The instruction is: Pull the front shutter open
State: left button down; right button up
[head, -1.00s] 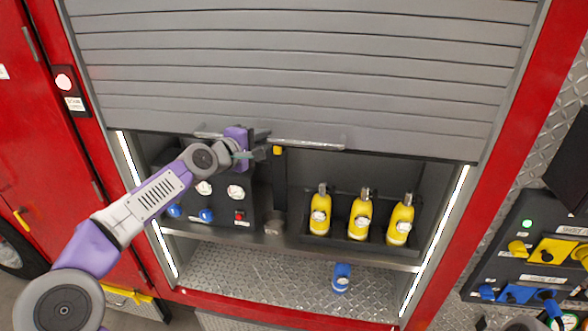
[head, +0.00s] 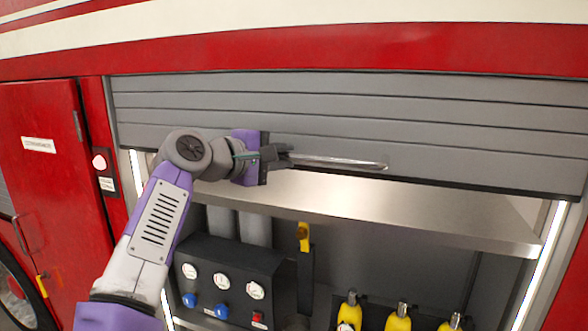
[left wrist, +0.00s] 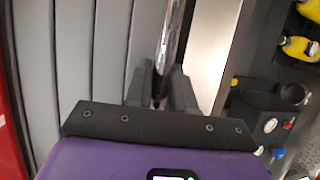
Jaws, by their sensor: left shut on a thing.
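The front shutter (head: 350,126) is a grey slatted roll-up door in the red truck side. It is partly raised, with a gap below its bottom edge. A silver handle bar (head: 340,162) runs along its lower slat. My left gripper (head: 284,156) is shut on the left part of this bar. In the left wrist view the two dark fingers (left wrist: 160,90) stand on either side of the handle bar (left wrist: 172,45), beside the grey slats (left wrist: 90,60). My right gripper is in neither view.
Below the shutter are a metal shelf (head: 420,221), a black gauge panel (head: 226,278) with blue and red knobs, and yellow bottles (head: 398,320). A red door (head: 45,150) is at the left. Lit strips line the opening's sides.

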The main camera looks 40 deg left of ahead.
pick_arm(q)
jog(key=shift+a+r, duration=0.1)
jog(key=shift+r, duration=0.2)
jog(key=c, duration=1.1)
grip_release()
jog(key=shift+a+f, duration=0.1)
jog(key=shift+o, duration=0.2)
jog(key=shift+s, duration=0.3)
jog(key=s+r+b, duration=0.1)
jog(key=s+b, duration=0.1)
jog(key=s, duration=0.4)
jog(key=shift+s+a+r, duration=0.15)
jog(key=shift+s+a, duration=0.15)
jog(key=shift+s, duration=0.1)
